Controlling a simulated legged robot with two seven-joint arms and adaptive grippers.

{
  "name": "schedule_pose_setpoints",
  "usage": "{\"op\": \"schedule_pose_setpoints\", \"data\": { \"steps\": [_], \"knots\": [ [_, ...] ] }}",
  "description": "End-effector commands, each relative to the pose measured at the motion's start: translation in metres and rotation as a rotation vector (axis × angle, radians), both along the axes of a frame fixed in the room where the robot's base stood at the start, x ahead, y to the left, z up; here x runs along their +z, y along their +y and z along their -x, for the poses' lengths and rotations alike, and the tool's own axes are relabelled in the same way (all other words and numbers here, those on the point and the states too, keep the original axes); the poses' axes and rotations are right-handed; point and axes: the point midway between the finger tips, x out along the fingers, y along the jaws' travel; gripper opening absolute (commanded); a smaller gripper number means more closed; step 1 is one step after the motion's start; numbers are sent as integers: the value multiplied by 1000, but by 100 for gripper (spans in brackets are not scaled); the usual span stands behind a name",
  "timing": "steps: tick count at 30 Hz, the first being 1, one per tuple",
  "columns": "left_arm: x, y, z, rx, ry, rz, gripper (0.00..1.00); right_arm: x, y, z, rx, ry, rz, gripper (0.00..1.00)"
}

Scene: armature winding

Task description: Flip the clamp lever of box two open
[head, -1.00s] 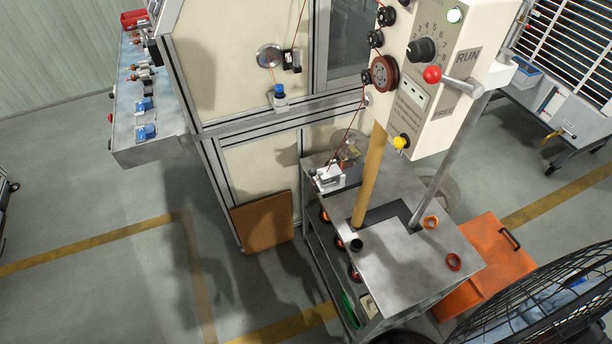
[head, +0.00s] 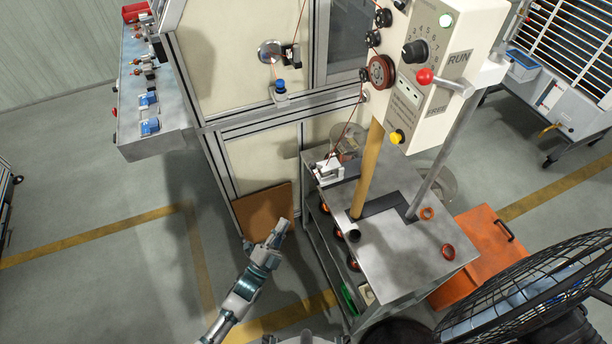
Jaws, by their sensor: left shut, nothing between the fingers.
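A white control box (head: 440,50) stands on posts over the grey cart, with a dial, a yellow button, RUN lettering and a lever (head: 446,82) with a red ball end (head: 424,76). I cannot tell which thing is box two; no "two" label is readable. My left gripper (head: 281,226) is in the lower middle, shut and empty, in front of the brown board and left of the cart. It is apart from the control box and its lever. My right gripper is not in view.
The grey cart (head: 400,258) carries copper rings and a tan post (head: 367,170). A black fan (head: 535,300) stands lower right, an orange box (head: 492,235) behind it. A side bench (head: 150,137) is at left.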

Motion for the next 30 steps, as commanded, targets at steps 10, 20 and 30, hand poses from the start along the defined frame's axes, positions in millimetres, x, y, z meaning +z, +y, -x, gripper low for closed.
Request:
{"op": "schedule_pose_setpoints", "data": {
  "steps": [10, 20, 30],
  "knots": [
    [49, -5, 13, 5, -186, 2, 0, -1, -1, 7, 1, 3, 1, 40],
    [56, -10, 4, 6, -184, 4, 0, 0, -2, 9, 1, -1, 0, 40],
    [95, -42, -43, 4, -185, 5, 0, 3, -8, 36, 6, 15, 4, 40]
  ]
}}
